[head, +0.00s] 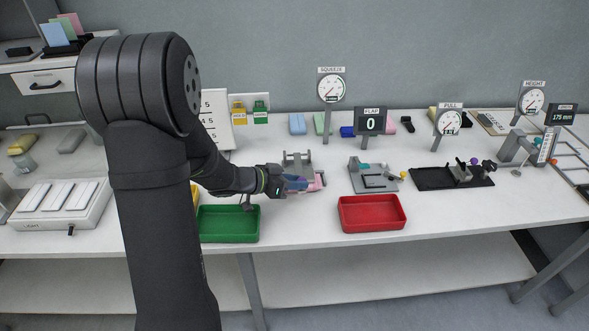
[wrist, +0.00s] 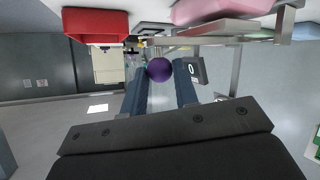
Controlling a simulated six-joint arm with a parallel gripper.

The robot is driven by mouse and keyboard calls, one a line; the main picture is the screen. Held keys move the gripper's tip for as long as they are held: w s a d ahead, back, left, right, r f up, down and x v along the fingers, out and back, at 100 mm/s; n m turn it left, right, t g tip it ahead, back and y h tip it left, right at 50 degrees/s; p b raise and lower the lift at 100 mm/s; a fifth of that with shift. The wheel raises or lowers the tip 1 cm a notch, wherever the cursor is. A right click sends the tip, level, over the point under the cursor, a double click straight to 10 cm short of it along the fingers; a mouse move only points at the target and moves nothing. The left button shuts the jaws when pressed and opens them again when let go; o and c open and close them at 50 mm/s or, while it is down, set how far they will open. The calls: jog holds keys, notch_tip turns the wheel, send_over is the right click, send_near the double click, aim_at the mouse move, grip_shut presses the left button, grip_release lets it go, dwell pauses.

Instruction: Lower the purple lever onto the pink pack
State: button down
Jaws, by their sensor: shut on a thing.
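My gripper (head: 298,184) is at the squeeze station (head: 298,160) in the middle of the bench. In the wrist view, my gripper's two blue fingers (wrist: 160,78) are shut on the round knob of the purple lever (wrist: 159,69). The rest of the lever is hard to make out. The pink pack (head: 319,185) lies on the station beside the fingers, partly hidden by my gripper in the head view. In the wrist view the pink pack (wrist: 220,9) shows at the top edge, on a grey plate. I cannot tell whether the lever touches it.
A green tray (head: 203,238) and a red tray (head: 341,223) stand along the bench's front edge. A grey fixture (head: 373,184) and a black base (head: 430,182) stand to the right. The squeeze gauge (head: 331,89) and flap display (head: 370,121) stand behind.

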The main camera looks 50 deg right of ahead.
jog(key=shift+s+a+f+m+h, duration=0.15)
jog(key=shift+s+f+m+h, duration=0.05)
jog(key=shift+f, duration=0.3)
jog(key=shift+s+a+f+m+h, duration=0.1)
jog(key=shift+s+f+m+h, duration=0.1)
jog(key=shift+f, duration=0.3)
jog(key=shift+f, duration=0.2)
jog(key=c, duration=1.1)
grip_release()
jog(key=shift+c, duration=0.2)
jog(key=shift+r, duration=0.15)
jog(key=shift+w, duration=0.1)
jog(key=shift+w+a+r, duration=0.1)
jog(key=v, duration=1.7)
jog(key=shift+s, duration=0.25)
jog(key=shift+r, duration=0.1)
